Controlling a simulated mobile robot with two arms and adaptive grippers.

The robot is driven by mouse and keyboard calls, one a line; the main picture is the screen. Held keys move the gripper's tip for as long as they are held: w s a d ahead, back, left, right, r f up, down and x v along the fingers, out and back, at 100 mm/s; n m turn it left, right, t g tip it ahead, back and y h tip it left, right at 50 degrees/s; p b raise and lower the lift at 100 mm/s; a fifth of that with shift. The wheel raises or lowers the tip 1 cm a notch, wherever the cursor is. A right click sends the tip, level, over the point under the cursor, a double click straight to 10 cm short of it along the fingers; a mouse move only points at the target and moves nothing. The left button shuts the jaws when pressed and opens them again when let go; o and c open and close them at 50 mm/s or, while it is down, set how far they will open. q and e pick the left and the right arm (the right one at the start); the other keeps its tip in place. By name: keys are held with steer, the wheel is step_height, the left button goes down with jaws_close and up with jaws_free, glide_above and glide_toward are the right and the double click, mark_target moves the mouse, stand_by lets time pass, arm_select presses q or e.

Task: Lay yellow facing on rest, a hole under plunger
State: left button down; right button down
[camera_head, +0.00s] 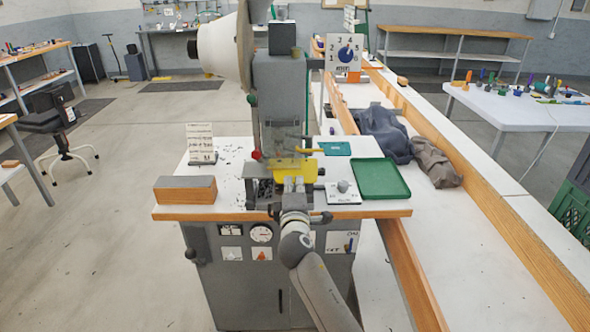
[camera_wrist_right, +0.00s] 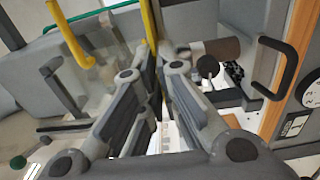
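The yellow facing (camera_head: 292,170) is a thin flat piece at the front of the press (camera_head: 283,85), below its clear guard (camera_head: 284,132). My right gripper (camera_head: 293,184) reaches in from the front, with its fingertips at the facing's near edge. In the right wrist view the fingers (camera_wrist_right: 155,80) are close together, and the facing shows edge-on as a yellow strip (camera_wrist_right: 149,22) between their tips. The rest and the plunger's tip cannot be made out behind the facing and gripper. Whether a hole lies under the plunger cannot be told. My left gripper is not in view.
A green tray (camera_head: 380,179) and a teal piece (camera_head: 335,149) lie right of the press. A grey-topped block (camera_head: 186,190) and a card stand (camera_head: 201,144) are on the left. A plate with a knob (camera_head: 343,188) sits close right of my gripper.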

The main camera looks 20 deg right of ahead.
mark_target(278, 182)
steer(key=shift+a, duration=0.2)
steer(key=shift+w+a+r+b, duration=0.1)
steer(key=shift+w+a+b, duration=0.2)
steer(key=shift+a, duration=0.25)
steer(key=shift+w+a+r+b, duration=0.15)
steer(key=shift+a+b, duration=0.15)
steer(key=shift+a, duration=0.3)
steer(key=shift+w+a+b, duration=0.25)
steer(key=shift+a+b, duration=0.05)
steer(key=shift+a, duration=0.25)
steer(key=shift+f, duration=0.15)
steer(key=shift+b, duration=0.35)
stand_by(0.7)
steer(key=c, duration=1.6)
jaws_free()
steer(key=shift+o, duration=0.2)
steer(key=shift+s, duration=0.1)
